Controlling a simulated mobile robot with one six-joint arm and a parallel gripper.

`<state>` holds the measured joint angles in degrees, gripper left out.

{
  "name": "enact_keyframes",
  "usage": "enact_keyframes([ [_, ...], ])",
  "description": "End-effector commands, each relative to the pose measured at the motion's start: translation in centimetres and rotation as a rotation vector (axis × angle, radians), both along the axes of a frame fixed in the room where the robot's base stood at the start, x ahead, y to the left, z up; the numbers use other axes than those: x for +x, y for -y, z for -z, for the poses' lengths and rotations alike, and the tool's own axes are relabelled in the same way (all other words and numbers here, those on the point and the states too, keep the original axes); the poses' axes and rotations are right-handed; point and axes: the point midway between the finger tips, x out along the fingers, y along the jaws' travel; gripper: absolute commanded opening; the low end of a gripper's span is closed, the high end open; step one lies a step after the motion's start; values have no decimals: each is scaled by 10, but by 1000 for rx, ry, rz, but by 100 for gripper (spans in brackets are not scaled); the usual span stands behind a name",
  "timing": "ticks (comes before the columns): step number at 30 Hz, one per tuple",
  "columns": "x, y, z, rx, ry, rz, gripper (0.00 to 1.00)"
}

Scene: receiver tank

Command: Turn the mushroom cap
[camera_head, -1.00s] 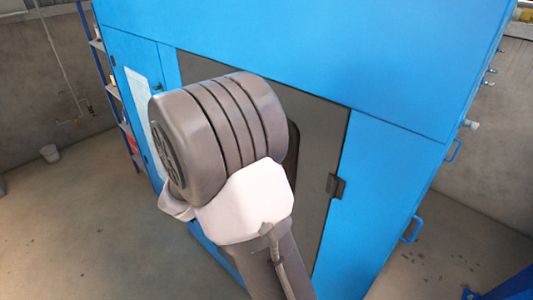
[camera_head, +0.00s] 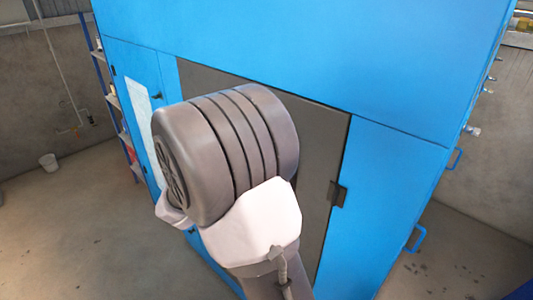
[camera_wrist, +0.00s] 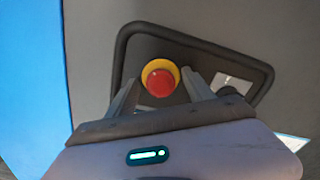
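The mushroom cap (camera_wrist: 160,82) is a red round button on a yellow ring, set in a dark recessed panel (camera_wrist: 190,50) with a rounded black frame. My gripper (camera_wrist: 163,88) is in the wrist view, its two fingers spread apart, one to the left and one to the right of the cap. The fingers look open, and I see no clear contact with the cap. In the head view my arm hides the panel, the cap and the gripper.
The blue cabinet (camera_head: 395,190) has a grey door (camera_head: 315,200) with a dark latch (camera_head: 337,194). A small pale label (camera_wrist: 235,83) sits on the panel right of the cap. Shelves stand left of the cabinet. The concrete floor (camera_head: 80,230) at left is mostly clear.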

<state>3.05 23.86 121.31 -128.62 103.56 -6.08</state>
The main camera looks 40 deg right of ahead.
Motion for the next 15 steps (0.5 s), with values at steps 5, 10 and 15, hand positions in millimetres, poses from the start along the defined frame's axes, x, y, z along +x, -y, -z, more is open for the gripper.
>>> enact_keyframes([
  [5,0,0,0,0,-1,0,61],
  [10,0,-6,0,0,-1,-2,61],
  [15,-1,-45,-2,0,-1,-8,61],
])
